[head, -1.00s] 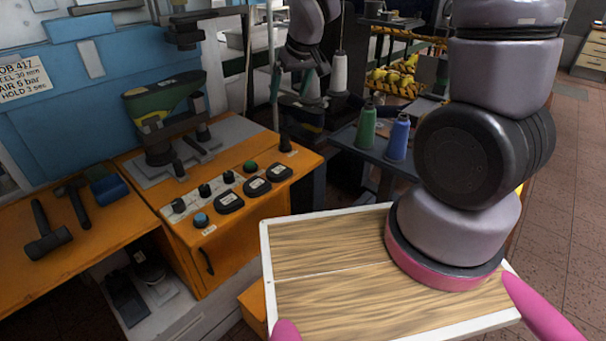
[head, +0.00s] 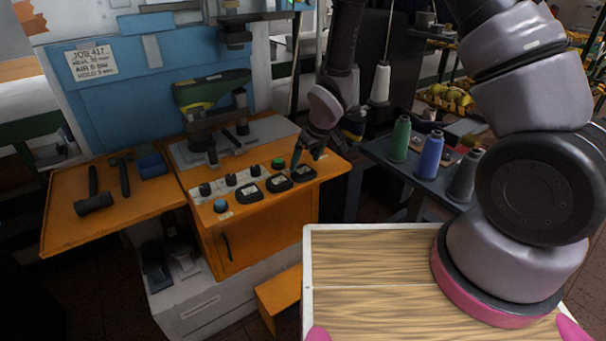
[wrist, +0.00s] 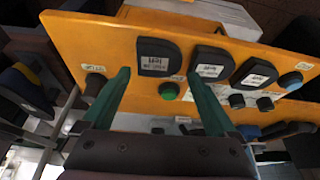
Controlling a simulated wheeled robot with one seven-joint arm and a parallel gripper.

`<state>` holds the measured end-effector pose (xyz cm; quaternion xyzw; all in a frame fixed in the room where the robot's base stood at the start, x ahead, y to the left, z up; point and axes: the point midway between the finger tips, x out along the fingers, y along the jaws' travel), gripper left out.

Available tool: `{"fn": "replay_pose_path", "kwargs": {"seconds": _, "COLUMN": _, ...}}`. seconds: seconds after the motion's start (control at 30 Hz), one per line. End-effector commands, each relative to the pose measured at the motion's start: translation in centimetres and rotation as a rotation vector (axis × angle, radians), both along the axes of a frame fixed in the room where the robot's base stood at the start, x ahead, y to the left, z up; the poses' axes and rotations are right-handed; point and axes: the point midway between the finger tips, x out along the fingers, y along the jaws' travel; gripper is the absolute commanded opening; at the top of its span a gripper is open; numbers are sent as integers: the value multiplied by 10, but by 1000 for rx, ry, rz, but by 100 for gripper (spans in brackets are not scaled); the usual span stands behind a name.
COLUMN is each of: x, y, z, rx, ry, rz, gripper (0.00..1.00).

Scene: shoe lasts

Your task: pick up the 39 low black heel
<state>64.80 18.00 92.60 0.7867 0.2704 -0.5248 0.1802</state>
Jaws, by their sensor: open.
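Three low black heels with white labels lie in a row on the orange bench top. In the head view they are the left heel (head: 249,193), the middle heel (head: 279,184) and the right heel (head: 304,174). The labels are too small to read surely, so I cannot tell which is the 39. My gripper (head: 308,156) is open and empty above the right heel.
A green button (head: 278,163), black knobs and a blue button (head: 221,206) stand close around the heels. The press (head: 212,110) rises behind. Hammers (head: 95,203) lie on the left bench. Thread cones (head: 429,156) stand on the table at right.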

Motion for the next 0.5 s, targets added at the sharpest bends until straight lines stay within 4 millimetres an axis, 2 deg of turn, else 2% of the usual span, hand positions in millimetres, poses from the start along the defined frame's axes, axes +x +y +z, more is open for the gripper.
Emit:
{"fn": "replay_pose_path", "kwargs": {"seconds": 0.2, "x": 9, "y": 6, "z": -32, "rx": -3, "ry": 3, "rz": 2, "gripper": 93}}
{"fn": "replay_pose_path", "kwargs": {"seconds": 0.33, "x": 12, "y": 8, "z": -41, "rx": -2, "ry": 2, "rz": 0, "gripper": 93}}
{"fn": "replay_pose_path", "kwargs": {"seconds": 0.5, "x": 13, "y": 9, "z": -42, "rx": -1, "ry": 1, "rz": 0, "gripper": 93}}
